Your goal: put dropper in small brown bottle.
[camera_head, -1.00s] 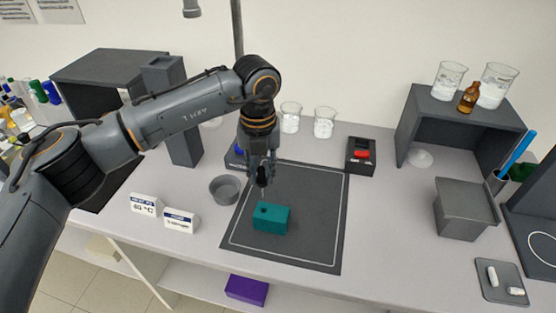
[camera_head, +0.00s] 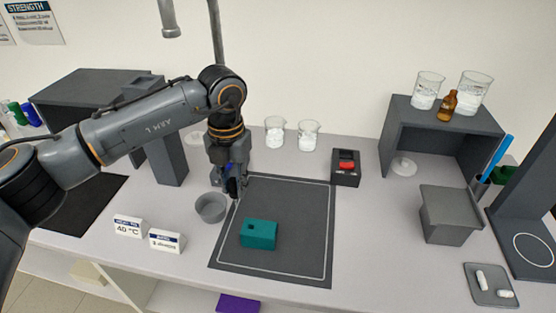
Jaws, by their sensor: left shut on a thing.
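The small brown bottle (camera_head: 448,105) stands upright on top of the grey shelf unit (camera_head: 400,117) at the right, between two glass beakers. My left gripper (camera_head: 232,188) is shut on a small dark thing, likely the dropper, beside the mat's upper left edge. The fingers hide most of it, so its shape and lower tip are unclear. The teal block (camera_head: 259,234) sits on the dark mat (camera_head: 300,262), with an open hole in its top. My right gripper is not in view.
A grey bowl (camera_head: 211,208) is close beside my left gripper. Two beakers (camera_head: 308,136) stand behind the mat, and a black box with a red switch (camera_head: 346,166) is to its right. A grey bin (camera_head: 448,215) stands farther right. The mat's right half is clear.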

